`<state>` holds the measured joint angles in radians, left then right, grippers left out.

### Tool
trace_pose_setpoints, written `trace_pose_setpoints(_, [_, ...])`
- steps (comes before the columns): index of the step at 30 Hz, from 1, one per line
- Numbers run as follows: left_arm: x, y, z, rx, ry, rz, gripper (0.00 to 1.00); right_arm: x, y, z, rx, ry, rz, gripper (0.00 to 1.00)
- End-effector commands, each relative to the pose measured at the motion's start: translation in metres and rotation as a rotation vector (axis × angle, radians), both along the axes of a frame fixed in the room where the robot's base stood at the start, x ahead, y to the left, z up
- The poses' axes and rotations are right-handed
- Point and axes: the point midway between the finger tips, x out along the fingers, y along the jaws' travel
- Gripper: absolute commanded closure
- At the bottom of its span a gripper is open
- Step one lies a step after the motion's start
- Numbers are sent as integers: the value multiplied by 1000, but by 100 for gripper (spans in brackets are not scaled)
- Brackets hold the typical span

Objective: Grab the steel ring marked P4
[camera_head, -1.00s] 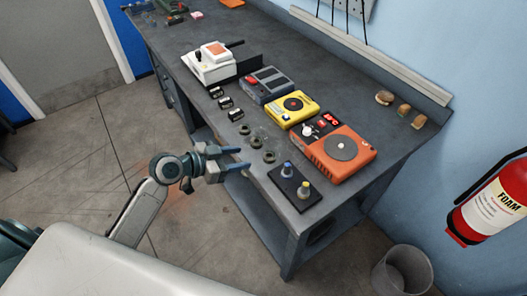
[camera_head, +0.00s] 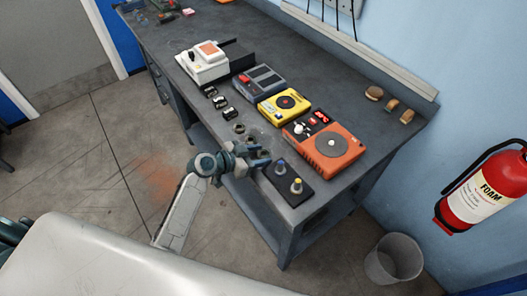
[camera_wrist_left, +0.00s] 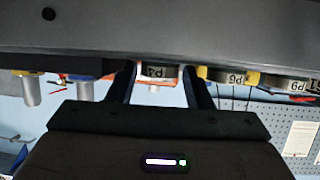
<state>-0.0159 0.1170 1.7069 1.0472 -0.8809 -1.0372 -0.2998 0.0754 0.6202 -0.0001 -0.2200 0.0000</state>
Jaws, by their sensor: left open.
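The P4 steel ring (camera_wrist_left: 157,71) shows in the left wrist view with its label upside down. It lies between the two fingers of my open left gripper (camera_wrist_left: 161,86); I see no clear contact. In the head view my left gripper (camera_head: 266,158) is at the bench's front edge, by the ring closest to the knob block, and partly hides that ring. Two more steel rings, (camera_head: 239,128) and (camera_head: 251,139), lie in a row beyond it. They show in the wrist view as a second ring (camera_wrist_left: 214,75) and third ring (camera_wrist_left: 284,82). My right gripper is not in view.
A dark block with blue and yellow knobs (camera_head: 287,187) stands right beside the gripper. An orange device (camera_head: 322,150) and yellow device (camera_head: 284,105) stand behind the rings. Small black labelled pieces (camera_head: 220,102) line the front edge farther left. Floor in front is clear.

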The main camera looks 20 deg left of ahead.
Motion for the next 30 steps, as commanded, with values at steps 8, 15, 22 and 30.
trace_pose_setpoints(8, [1, 0, -1, 0, 0, 0, 64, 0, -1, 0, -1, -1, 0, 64])
trace_pose_setpoints(15, [1, 0, -1, 0, 0, 1, 90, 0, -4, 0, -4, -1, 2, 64])
trace_pose_setpoints(22, [1, 0, 1, 0, -2, 1, 91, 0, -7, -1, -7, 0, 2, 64])
trace_pose_setpoints(30, [1, 0, 23, 2, -7, 0, 91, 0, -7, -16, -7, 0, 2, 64])
